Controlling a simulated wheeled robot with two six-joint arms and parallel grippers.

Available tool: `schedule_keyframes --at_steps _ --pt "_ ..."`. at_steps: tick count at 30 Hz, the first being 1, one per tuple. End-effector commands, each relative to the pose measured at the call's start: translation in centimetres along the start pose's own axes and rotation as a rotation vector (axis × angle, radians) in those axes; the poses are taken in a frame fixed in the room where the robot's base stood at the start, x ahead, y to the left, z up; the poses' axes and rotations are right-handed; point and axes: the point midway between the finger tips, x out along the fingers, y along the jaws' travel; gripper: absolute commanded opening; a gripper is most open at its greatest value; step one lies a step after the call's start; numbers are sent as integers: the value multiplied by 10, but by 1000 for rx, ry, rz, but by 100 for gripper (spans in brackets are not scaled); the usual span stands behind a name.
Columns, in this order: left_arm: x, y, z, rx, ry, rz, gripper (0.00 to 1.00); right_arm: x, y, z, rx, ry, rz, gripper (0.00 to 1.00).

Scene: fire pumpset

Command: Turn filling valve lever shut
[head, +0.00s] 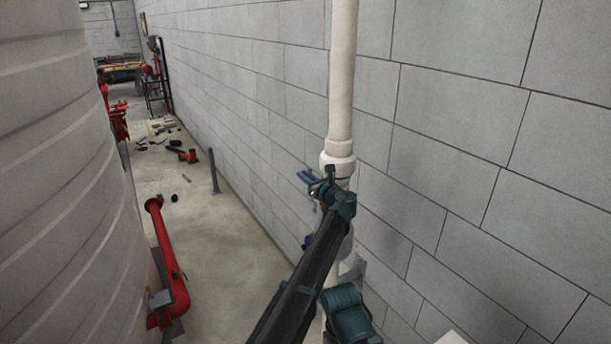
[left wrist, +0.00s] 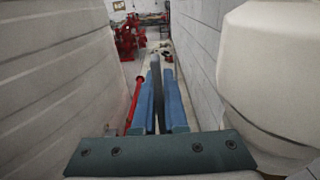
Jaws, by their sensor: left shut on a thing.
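A white vertical pipe (head: 341,85) runs down the block wall, and its white fitting (head: 338,165) shows large at the right of the left wrist view (left wrist: 270,75). My left gripper (head: 308,178) is at the pipe just below this fitting, its blue fingers pointing left. In the left wrist view the two blue fingers (left wrist: 160,105) stand on either side of a narrow dark grey bar, apparently the filling valve lever (left wrist: 157,92). The valve body is mostly hidden behind my gripper and forearm in the head view. My right gripper is not in view.
A large ribbed tank (head: 60,170) fills the left side. A red pipe (head: 172,260) stands beside it on the floor. A grey post (head: 214,172) stands near the wall. Loose parts (head: 185,154) lie farther back. Another blue part (head: 307,241) shows lower beside the white pipe.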

Motion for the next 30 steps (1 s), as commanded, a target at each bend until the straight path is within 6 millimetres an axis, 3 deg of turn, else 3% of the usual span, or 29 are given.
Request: schedule_keyframes --at_steps 1,3,14,15,20,30 --pt "4 0 7 1 23 2 0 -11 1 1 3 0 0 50" --pt "8 0 5 1 53 1 0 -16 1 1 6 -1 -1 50" --pt "10 0 0 3 79 -1 0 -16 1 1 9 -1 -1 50" --pt "11 0 0 2 79 -1 13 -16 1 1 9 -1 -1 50" --pt "10 0 -1 1 80 -1 40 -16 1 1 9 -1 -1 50" --pt "9 0 -3 0 72 0 40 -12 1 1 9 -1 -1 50"
